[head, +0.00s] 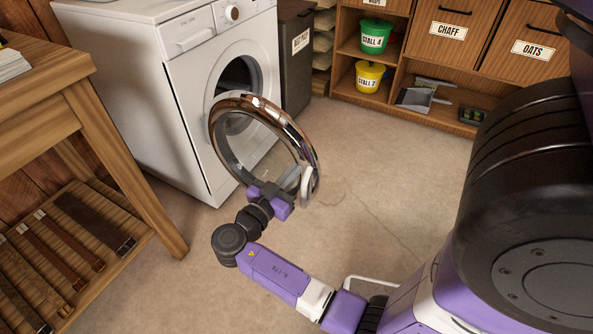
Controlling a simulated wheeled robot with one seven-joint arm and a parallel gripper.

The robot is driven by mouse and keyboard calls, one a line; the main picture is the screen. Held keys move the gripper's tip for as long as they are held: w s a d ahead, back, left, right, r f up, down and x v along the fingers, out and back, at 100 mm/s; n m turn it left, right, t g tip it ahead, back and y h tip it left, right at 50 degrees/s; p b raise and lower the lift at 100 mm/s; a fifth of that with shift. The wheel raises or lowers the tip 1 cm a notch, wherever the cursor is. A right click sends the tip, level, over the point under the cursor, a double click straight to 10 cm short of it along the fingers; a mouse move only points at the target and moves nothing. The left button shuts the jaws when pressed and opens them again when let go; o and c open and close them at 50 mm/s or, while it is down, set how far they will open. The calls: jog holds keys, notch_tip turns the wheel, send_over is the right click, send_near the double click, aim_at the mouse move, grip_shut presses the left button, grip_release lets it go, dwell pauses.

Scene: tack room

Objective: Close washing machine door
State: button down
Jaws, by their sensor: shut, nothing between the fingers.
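The white washing machine (165,90) stands against the back left, its dark round drum opening (236,78) showing above the door. Its round door, with a shiny chrome rim (292,128), stands open, swung out from the front over the floor. A pale handle-like piece (306,186) is on the door's right edge. My gripper (284,184) is at the lower right part of the door, close to this piece. It is shut with nothing held. The fingertips overlap the door in the picture, so I cannot tell whether they touch it.
A wooden table (100,120) stands at the left, with a slatted lower shelf (125,262) holding leather straps. A dark bin (292,62) is right of the machine. Wooden cabinets (395,48) with green (375,36) and yellow (369,78) buckets line the back. The middle floor is clear.

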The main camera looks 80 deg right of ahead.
jog(key=shift+x, duration=0.85)
jog(key=shift+d, duration=0.1)
